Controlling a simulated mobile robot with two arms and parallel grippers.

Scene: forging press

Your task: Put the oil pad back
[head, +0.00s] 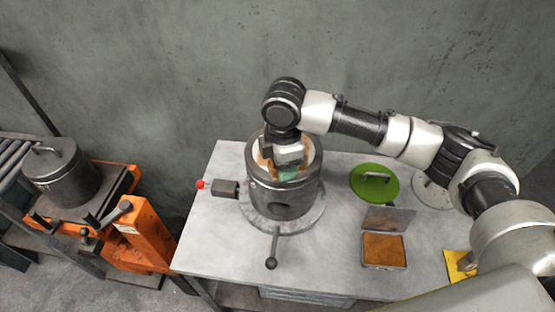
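My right arm reaches in from the right, and its gripper (288,166) points down into the open top of a grey metal cylinder (284,199) on the table. A small teal-green piece (289,174) shows just under the gripper inside the cylinder's rim. The fingertips are hidden, so I cannot tell whether they are closed on it or whether it is the oil pad. An open flat tin (384,250) with an orange-brown surface inside stands to the right, its lid raised at the back. My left gripper is out of view.
A green round lid (374,183) with a handle lies right of the cylinder. A pale round plate (432,192) and a yellow item (458,264) are farther right. A lever (271,256) sticks out in front. An orange lift (146,238) carries a lidded pot (61,173) at left.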

